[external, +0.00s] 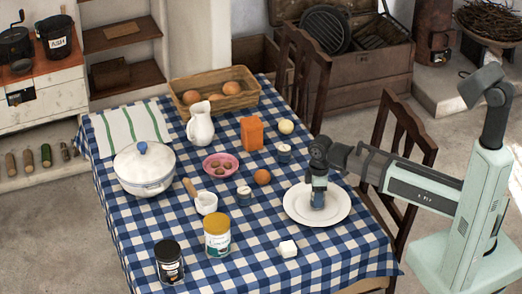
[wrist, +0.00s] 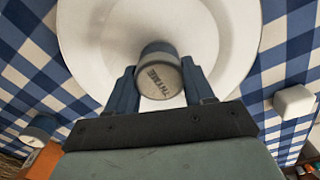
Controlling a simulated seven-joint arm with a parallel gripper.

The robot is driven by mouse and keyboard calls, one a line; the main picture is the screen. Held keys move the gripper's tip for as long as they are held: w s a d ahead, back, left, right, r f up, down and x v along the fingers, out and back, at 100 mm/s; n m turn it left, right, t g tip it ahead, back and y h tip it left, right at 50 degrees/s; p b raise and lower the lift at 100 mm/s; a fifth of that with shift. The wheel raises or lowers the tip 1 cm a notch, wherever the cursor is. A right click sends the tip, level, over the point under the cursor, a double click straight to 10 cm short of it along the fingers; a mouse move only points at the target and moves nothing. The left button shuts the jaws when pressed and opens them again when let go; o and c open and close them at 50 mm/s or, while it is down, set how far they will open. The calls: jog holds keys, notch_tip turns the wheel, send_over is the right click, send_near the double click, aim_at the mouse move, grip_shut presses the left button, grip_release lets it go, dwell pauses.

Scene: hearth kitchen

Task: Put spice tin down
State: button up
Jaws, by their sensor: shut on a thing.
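The spice tin (wrist: 159,74), a small grey-topped tin with THYME lettered on its top, is between the fingers of my gripper (wrist: 158,84) in the wrist view. My gripper is shut on it. In the external view my gripper (external: 318,190) points down over the white plate (external: 339,211) at the table's right side. The fingers mostly hide the tin there. The plate (wrist: 92,32) spreads beneath the tin in the wrist view. I cannot tell whether the tin touches the plate. Nothing else shows on the plate.
A white block (external: 288,249) lies in front. Bare cloth shows right of the block. A chair (external: 404,135) stands behind.

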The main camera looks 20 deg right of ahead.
jog(key=shift+f, duration=0.15)
jog(key=o, duration=1.1)
jog(key=shift+c, duration=0.2)
notch_tip(320, 180, up, 12)
jog(key=shift+r, duration=0.2)
